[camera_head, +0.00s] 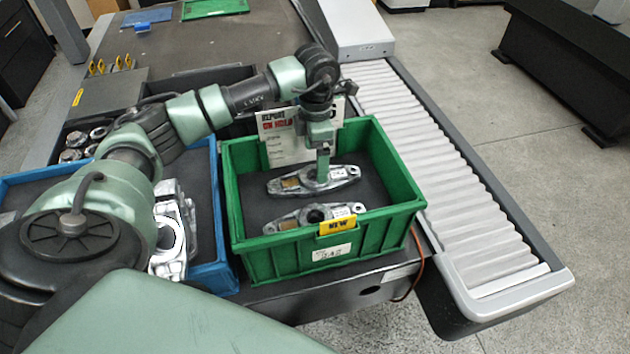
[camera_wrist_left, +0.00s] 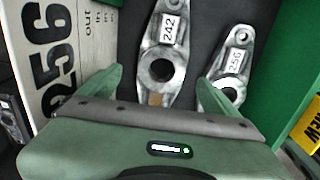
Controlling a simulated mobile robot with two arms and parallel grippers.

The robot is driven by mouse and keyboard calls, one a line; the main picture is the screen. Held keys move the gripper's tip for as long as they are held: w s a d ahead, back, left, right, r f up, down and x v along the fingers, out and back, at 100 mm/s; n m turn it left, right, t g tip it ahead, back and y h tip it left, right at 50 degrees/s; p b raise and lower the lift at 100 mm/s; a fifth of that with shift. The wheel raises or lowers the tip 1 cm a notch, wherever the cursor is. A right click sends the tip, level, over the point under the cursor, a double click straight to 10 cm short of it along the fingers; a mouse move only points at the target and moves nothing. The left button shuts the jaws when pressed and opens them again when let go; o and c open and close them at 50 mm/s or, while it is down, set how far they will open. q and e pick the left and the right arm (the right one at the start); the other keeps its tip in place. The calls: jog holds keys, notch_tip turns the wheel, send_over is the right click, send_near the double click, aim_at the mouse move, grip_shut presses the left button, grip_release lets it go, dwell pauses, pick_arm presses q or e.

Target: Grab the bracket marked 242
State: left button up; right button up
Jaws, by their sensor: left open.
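The bracket marked 242 (camera_head: 347,173) is a grey metal link with a round hole, lying flat in the far part of the green crate (camera_head: 290,263). In the left wrist view the bracket (camera_wrist_left: 179,65) runs up the middle with its 242 label readable. My left gripper (camera_head: 322,180) points down over this bracket. In the left wrist view the gripper (camera_wrist_left: 158,82) is open, its fingers on either side of the bracket's lower part, part of which is hidden behind the gripper. Whether the fingers touch it, I cannot tell. My right gripper is not in view.
A similar bracket (camera_head: 288,222) lies nearer in the crate; its label looks like 256 in the left wrist view (camera_wrist_left: 236,62). A white card (camera_head: 283,146) stands at the crate's back left. A blue crate (camera_head: 209,278) of metal parts is left; a roller conveyor (camera_head: 440,170) is right.

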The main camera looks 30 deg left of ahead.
aim_at(315, 172)
pick_arm(q)
jog(key=f, duration=0.1)
jog(key=f+p, duration=0.1)
jog(key=f, duration=0.2)
jog(key=shift+s+f+p, duration=0.3)
jog(key=shift+p, duration=0.1)
jog(key=shift+f, duration=0.6)
jog(key=c, duration=1.9)
jog(key=shift+w+r, duration=0.1)
grip_shut()
